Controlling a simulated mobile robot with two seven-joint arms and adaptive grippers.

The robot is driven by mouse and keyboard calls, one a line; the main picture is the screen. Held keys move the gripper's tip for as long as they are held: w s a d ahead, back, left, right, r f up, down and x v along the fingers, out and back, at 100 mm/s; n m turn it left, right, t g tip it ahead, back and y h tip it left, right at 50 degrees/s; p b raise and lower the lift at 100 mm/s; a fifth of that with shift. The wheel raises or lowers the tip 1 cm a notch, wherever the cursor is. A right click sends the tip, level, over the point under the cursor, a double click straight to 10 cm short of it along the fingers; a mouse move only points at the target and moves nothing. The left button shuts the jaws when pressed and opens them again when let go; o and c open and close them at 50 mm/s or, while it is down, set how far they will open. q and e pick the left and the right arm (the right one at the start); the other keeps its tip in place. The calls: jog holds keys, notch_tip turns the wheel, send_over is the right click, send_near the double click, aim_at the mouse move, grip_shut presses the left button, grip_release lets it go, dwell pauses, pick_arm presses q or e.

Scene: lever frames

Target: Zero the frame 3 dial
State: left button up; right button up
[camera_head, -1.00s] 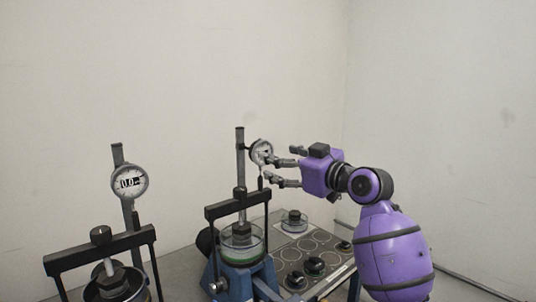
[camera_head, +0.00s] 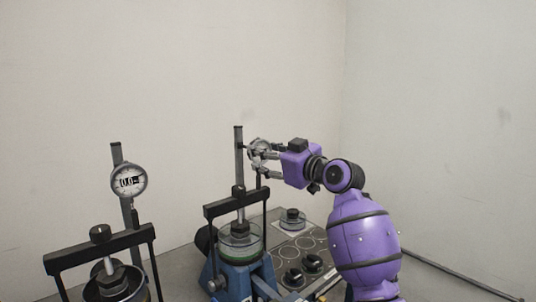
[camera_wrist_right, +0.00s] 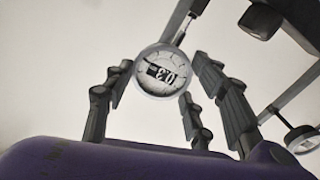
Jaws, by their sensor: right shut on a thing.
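A round dial gauge (camera_head: 260,150) is mounted on the upright post of the blue-based lever frame (camera_head: 240,277). My right gripper (camera_head: 257,159) is at this dial and shut on it, its fingers partly hiding the face in the head view. In the right wrist view the dial (camera_wrist_right: 161,72) sits between the fingers, its light face and dark digital readout facing the camera upside down. The inverted readout looks like 0.3, though small. I cannot tell the frame's number from these pictures. My left gripper is not in view.
Another lever frame with its own dial (camera_head: 129,181) stands at the left. The pale walls behind are clear.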

jog(key=shift+r+m, duration=0.1)
jog(key=shift+m, duration=0.2)
jog(key=m, duration=2)
jog(key=shift+f+m, duration=0.3)
jog(key=shift+m, duration=0.1)
jog(key=shift+f, duration=0.1)
jog(key=o, duration=1.1)
jog(key=shift+s, duration=0.1)
